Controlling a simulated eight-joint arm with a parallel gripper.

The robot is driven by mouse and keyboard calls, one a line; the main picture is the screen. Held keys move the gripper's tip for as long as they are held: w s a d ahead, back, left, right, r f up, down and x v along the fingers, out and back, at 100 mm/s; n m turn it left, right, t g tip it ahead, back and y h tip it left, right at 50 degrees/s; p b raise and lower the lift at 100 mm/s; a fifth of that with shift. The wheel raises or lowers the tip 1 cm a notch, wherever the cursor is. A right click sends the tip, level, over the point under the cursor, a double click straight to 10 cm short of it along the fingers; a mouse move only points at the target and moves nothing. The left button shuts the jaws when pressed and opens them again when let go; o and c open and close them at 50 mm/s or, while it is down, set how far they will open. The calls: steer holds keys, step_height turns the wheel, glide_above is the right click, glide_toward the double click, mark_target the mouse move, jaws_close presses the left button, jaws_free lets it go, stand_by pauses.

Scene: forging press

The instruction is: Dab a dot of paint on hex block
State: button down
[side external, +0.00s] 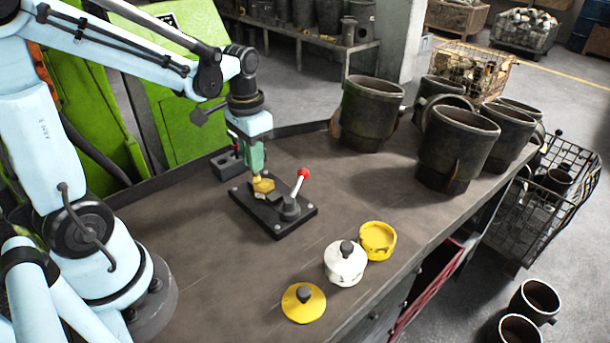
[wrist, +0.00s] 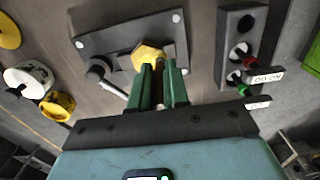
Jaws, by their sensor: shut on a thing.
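The yellow hex block (side external: 263,185) sits on a black base plate (side external: 250,209), beside a lever with a red knob (side external: 303,173). In the wrist view the hex block (wrist: 150,56) lies just beyond my fingertips. My gripper (side external: 257,169) points down at the block from above, with green fingers. In the wrist view my gripper (wrist: 159,70) is shut on a slim dark pen-like thing (wrist: 159,94), mostly hidden between the fingers. I cannot tell whether its tip touches the block. A dark holder (wrist: 234,22) with labelled red and green markers (wrist: 263,77) stands beside the plate.
A white lidded pot (side external: 345,265), an open yellow pot (side external: 377,240) and a yellow lid (side external: 303,303) stand near the table's front edge. Large dark cylinders (side external: 457,146) fill the table's far right. The table between is clear.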

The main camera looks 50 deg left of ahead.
steer(key=shift+r, duration=4.05)
steer(key=shift+f, duration=0.1)
steer(key=shift+f, duration=3.35)
steer(key=shift+w+d+f, duration=0.1)
steer(key=shift+d+f, duration=0.35)
steer(key=shift+w+d+f, duration=0.1)
steer(key=shift+w+d, duration=0.1)
steer(key=shift+d, duration=0.55)
steer(key=shift+w+d+f, duration=0.1)
steer(key=shift+w+d, duration=0.05)
steer(key=shift+d, duration=0.55)
steer(key=shift+s+a+r, duration=0.1)
steer(key=shift+s+a, duration=0.15)
steer(key=shift+a, duration=0.75)
steer(key=shift+s+a, duration=0.2)
steer(key=shift+a, duration=0.75)
steer(key=shift+d+r, duration=0.1)
steer(key=shift+r, duration=3.85)
